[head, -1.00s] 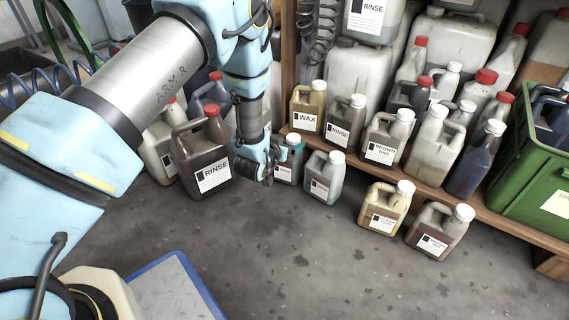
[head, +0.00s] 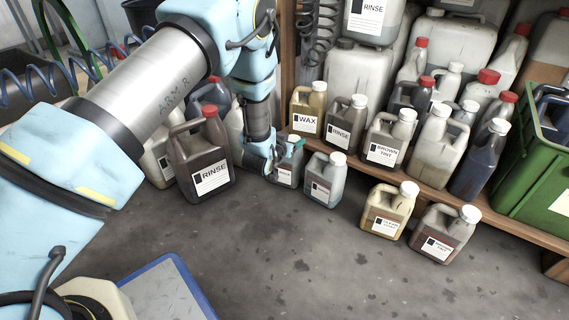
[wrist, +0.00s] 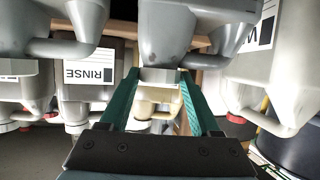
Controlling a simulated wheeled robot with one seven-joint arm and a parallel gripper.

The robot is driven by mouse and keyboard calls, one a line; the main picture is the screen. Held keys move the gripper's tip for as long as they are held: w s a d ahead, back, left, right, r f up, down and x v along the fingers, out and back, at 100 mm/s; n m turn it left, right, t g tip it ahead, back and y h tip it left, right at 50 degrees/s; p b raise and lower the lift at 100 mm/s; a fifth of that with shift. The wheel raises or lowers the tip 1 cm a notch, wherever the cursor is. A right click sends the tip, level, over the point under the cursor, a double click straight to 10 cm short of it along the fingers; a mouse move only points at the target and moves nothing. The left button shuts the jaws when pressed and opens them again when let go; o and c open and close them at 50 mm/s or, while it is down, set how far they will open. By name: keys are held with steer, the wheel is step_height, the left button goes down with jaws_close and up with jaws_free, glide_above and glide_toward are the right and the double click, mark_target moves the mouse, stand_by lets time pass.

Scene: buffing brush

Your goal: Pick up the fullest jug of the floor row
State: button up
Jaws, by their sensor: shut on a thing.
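My gripper (head: 289,150) is at a small grey jug (head: 287,175) in the floor row, its green fingers shut on it near the top. The arm and fingers hide part of this jug. In the wrist view my green fingers (wrist: 160,82) close around a grey part between their tips. The floor row also has a large dark RINSE jug (head: 205,155), a pale jug (head: 158,158), a grey white-capped jug (head: 325,180), a yellowish jug with brown contents (head: 388,211) and a jug with dark brown contents (head: 445,233). I cannot tell whether the held jug is off the floor.
A low wooden shelf (head: 460,200) behind the row carries several jugs, among them WAX (head: 307,112) and BROWN TINT (head: 388,140). A green crate (head: 525,180) stands at the right. Neighbouring jugs stand close on both sides of my gripper.

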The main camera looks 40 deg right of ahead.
jaws_close()
stand_by(0.3)
steer(key=shift+d+r, duration=0.1)
steer(key=shift+r, duration=0.15)
